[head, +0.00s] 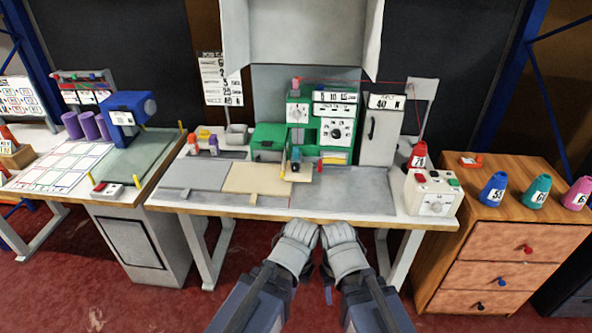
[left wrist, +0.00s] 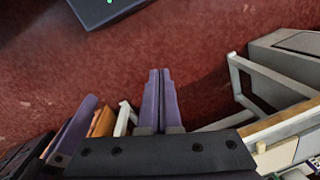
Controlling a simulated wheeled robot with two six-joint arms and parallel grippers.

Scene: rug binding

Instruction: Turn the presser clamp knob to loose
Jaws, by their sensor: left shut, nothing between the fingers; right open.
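A green binding machine (head: 310,130) stands at the back middle of the white table. A round dial (head: 298,114) is on its left part and a second dial (head: 336,131) on its right part. I cannot read which of them, if either, is the presser clamp knob. My left gripper (head: 301,231) and right gripper (head: 338,233) are side by side in front of the table's front edge, well short of the machine. In the left wrist view the left gripper's purple fingers (left wrist: 160,78) are together and empty, over the red floor. The right gripper is open and touches nothing visible.
A control box (head: 432,195) with another round knob stands at the table's right end. A red cone (head: 419,157) is behind it. Beige cloth (head: 265,181) lies on the worktop. A wooden drawer unit (head: 500,230) is at the right and a second table (head: 60,170) at the left.

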